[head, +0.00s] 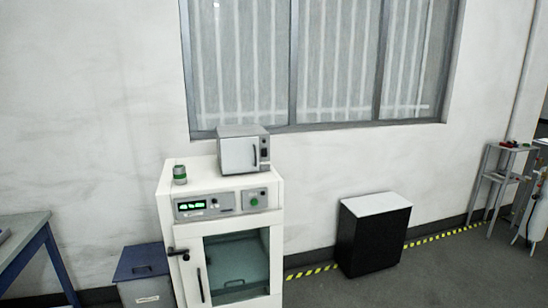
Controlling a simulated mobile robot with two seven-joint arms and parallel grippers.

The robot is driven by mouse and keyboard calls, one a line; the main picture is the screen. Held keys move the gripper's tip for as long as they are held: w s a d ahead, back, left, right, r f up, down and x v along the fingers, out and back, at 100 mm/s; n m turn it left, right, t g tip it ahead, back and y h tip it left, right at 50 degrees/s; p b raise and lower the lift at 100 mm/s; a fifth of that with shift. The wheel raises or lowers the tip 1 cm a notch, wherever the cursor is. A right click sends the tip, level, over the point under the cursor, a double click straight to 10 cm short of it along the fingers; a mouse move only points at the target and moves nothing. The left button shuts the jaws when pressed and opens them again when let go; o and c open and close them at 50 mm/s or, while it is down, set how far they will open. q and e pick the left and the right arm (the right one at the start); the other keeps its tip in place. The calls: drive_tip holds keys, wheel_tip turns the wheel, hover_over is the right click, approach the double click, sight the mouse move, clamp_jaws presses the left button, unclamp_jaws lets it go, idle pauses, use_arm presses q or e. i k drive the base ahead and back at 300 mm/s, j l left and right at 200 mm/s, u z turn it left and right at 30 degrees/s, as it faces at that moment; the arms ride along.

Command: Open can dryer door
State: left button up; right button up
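A white cabinet dryer (170,212) stands against the wall left of centre, with a green-lit display panel (208,206) on its upper front. Its front door (194,272) has a glass window (237,262), a dark vertical handle (200,285) and a dark lever (178,252) at the upper left. The door looks shut. A small grey oven-like box (238,152) with its own dark handle sits on top, beside a small green-and-grey can (180,174). The door's lower edge is cut off. Neither of my grippers is in view.
A blue-lidded bin (140,262) stands close to the dryer's left side, and a blue-legged table (22,240) is at the far left. A black cabinet with a white top (376,204) stands to the right. Open floor (440,275) lies at the lower right.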

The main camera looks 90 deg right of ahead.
sight(241, 155)
drive_tip(key=z, duration=2.95)
drive_tip(key=i+j, duration=0.3)
drive_tip(key=i, duration=0.2)
drive_tip(key=j+u, duration=0.05)
